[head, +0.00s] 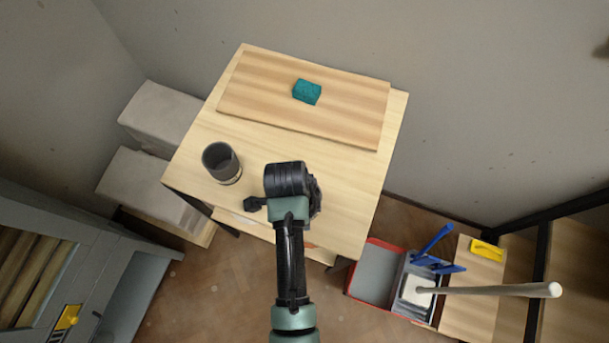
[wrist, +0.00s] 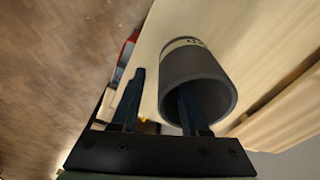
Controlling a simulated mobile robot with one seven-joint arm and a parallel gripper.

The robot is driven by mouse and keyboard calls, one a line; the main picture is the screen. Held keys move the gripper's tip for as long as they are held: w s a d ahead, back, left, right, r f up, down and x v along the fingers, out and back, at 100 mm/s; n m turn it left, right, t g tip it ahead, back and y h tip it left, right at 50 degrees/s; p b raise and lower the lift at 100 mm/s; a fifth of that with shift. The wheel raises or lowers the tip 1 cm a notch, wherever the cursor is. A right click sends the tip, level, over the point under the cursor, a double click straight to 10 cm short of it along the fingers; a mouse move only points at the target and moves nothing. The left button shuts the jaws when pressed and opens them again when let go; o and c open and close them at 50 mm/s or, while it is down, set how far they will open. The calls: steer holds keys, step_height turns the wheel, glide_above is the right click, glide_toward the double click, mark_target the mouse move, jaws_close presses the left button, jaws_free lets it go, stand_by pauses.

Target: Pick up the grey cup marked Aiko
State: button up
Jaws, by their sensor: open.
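A dark grey cup (head: 221,164) stands upright near the left front edge of the wooden table. In the wrist view the cup (wrist: 187,66) has its mouth toward me, and a pale band with dark letters shows on its far side. I cannot read the whole name. My gripper (wrist: 160,84) is open. Its left finger is beside the cup, and its right finger overlaps the cup's mouth. I cannot tell whether that finger is inside or above the rim. In the head view my arm's end is right of the cup, and the fingers are hidden.
The table (head: 262,148) bears a wooden board (head: 345,112) at the back with a teal block (head: 307,92) on it. A red-edged grey bin (head: 373,272) and a box with blue items stand low at right. Bare table surrounds the cup.

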steer(key=shift+w+d+f, duration=0.1)
steer(key=shift+d+f, duration=0.1)
steer(key=shift+f, duration=1.1)
steer(key=shift+c, duration=0.2)
jaws_close()
